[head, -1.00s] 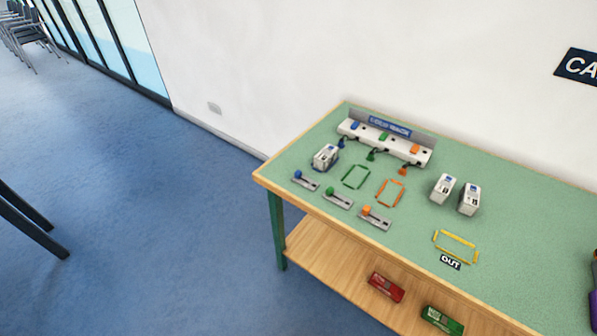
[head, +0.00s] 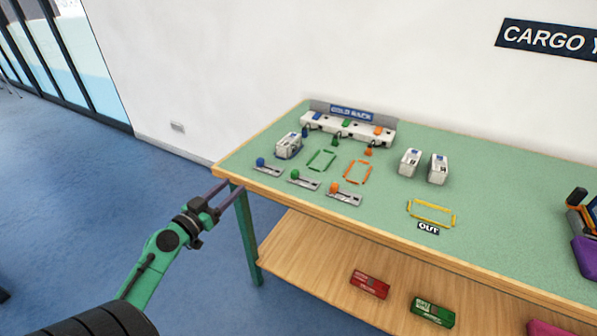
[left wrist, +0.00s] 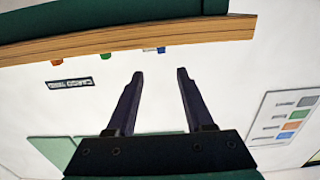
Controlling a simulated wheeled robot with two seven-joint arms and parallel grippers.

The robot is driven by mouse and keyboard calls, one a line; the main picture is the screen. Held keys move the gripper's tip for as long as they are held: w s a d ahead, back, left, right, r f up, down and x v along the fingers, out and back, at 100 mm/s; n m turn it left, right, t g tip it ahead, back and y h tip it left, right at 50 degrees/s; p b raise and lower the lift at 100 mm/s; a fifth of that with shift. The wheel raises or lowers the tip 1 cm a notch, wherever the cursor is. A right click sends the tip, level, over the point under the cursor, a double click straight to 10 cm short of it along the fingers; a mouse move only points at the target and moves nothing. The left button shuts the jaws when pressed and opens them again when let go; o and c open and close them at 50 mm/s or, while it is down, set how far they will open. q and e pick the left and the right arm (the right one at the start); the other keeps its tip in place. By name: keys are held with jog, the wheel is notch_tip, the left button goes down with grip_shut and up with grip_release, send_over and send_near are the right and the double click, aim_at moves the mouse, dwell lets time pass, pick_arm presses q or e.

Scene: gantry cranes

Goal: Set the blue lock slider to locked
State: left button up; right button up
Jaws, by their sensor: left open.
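The blue lock slider (head: 266,169) is a small grey plate with a blue knob at its left end, near the left front edge of the green table (head: 480,205). My left gripper (head: 227,192) is open and empty. In the head view it is at the table's left front corner, to the left of the slider and apart from it. In the left wrist view its two dark fingers (left wrist: 160,75) are spread, with the table edge and small blue, green and orange tips beyond.
Green (head: 304,180) and orange (head: 345,194) sliders lie right of the blue one. A white box (head: 288,146) stands behind it, before the rack (head: 345,129). Two more white boxes stand to the right. The lower shelf (head: 310,250) holds red and green boxes.

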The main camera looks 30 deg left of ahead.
pick_arm(q)
jog(key=p, duration=0.3)
send_near(258, 162)
jog(key=shift+w+a+r, duration=0.1)
jog(key=shift+w+r, duration=0.25)
jog(key=shift+w, duration=0.4)
jog(key=w, duration=0.3)
jog(key=w+p, duration=0.1)
jog(key=w, duration=0.5)
jog(key=shift+a+f, duration=0.1)
jog(key=shift+f, duration=0.3)
jog(key=shift+w, duration=0.35)
pick_arm(e)
jog(key=r, duration=0.3)
jog(key=w+r, duration=0.1)
jog(key=shift+w+a+r, duration=0.1)
jog(key=shift+a+r, duration=0.1)
jog(key=shift+a, duration=0.1)
pick_arm(q)
grip_shut()
jog(key=shift+f, duration=0.1)
